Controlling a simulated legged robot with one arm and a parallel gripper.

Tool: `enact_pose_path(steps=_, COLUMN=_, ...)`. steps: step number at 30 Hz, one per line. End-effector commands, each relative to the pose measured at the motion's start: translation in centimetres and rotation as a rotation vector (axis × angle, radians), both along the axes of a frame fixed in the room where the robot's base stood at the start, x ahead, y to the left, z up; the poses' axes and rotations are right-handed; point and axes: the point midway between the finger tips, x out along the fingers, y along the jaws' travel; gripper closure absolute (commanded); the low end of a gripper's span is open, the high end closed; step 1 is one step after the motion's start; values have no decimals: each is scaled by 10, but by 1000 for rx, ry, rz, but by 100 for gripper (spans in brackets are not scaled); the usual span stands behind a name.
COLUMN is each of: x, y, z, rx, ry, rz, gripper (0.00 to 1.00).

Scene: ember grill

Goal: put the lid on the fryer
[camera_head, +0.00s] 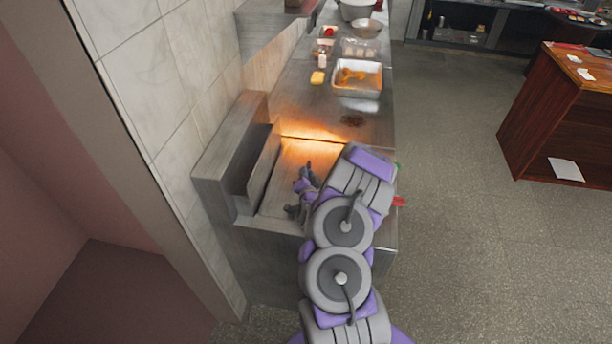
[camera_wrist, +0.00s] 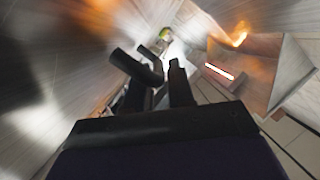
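The steel fryer station (camera_head: 228,165) stands against the tiled wall at the left in the head view, with a tall back housing. A slanted metal panel (camera_head: 262,168) leans by that housing, beside a flat steel surface (camera_head: 284,187) lit orange at its far end. I cannot tell which of these is the lid, or whether the fryer's opening is covered. My gripper (camera_head: 301,190) is over this flat surface, its fingers apart. In the wrist view my gripper (camera_wrist: 150,62) shows two dark fingers spread, with nothing clearly held. My arm hides the right part of the station.
Beyond the fryer, the steel counter holds a tray of food (camera_head: 358,78), a yellow block (camera_head: 317,77), a bottle (camera_head: 322,60) and bowls. A red object (camera_head: 399,201) shows at the right edge of the station. A wooden counter (camera_head: 555,120) stands far right; open floor lies between.

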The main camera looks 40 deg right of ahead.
Motion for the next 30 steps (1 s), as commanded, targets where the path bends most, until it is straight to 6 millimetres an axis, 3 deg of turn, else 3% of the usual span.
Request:
enact_pose_path(steps=8, x=0, y=3, z=1, rx=-2, ry=1, rz=0, gripper=52)
enact_pose_path(steps=22, x=-3, y=2, z=0, rx=5, ry=3, rz=0, gripper=52)
enact_pose_path(steps=30, x=-30, y=23, z=7, rx=5, ry=3, rz=0, gripper=52)
